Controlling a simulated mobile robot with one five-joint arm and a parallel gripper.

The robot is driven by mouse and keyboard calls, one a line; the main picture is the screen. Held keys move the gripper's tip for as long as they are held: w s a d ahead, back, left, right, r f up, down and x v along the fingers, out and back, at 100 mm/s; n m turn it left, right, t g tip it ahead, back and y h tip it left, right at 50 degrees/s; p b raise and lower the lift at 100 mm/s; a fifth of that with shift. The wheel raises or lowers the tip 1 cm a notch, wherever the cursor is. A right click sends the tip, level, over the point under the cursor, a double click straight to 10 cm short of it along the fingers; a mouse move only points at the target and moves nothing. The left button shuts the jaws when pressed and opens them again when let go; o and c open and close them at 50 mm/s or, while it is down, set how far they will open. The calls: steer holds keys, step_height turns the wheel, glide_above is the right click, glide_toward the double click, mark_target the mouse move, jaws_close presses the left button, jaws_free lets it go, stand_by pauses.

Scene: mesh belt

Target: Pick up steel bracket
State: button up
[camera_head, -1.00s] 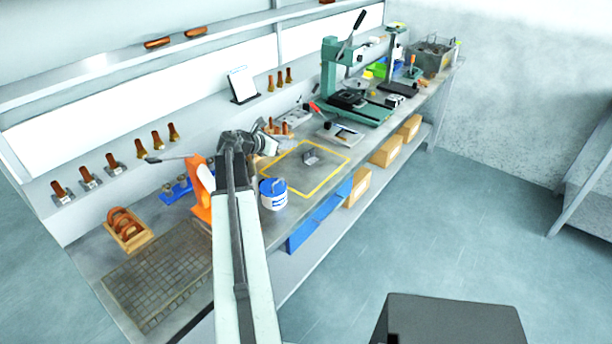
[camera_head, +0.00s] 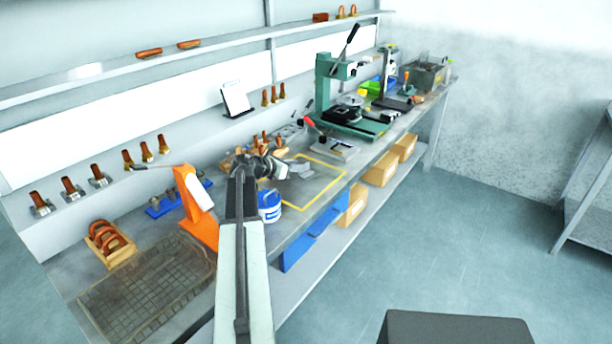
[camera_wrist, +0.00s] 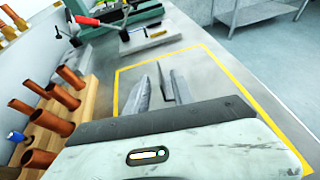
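The steel bracket (camera_head: 301,164) is a small grey metal piece on the bench, inside the yellow-outlined area. My gripper (camera_head: 283,171) is just left of it in the head view, low over the bench and partly overlapping it. In the wrist view the gripper's two grey fingers (camera_wrist: 162,92) stand apart beyond its white body. A thin upright grey plate, seemingly the bracket (camera_wrist: 164,76), shows between them, close to the left finger. Its lower part is hidden, and I cannot tell whether a finger touches it.
A blue-and-white tub (camera_head: 269,207) stands near my arm. Copper pieces in a wooden rack (camera_wrist: 66,112) are close on the left. A grey plate fixture (camera_wrist: 150,40) and a green press (camera_head: 326,90) stand farther along. The right part of the yellow-outlined area is clear.

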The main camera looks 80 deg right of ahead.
steer(key=shift+x, duration=1.1)
steer(key=shift+w, duration=0.1)
steer(key=shift+c, duration=0.6)
jaws_close()
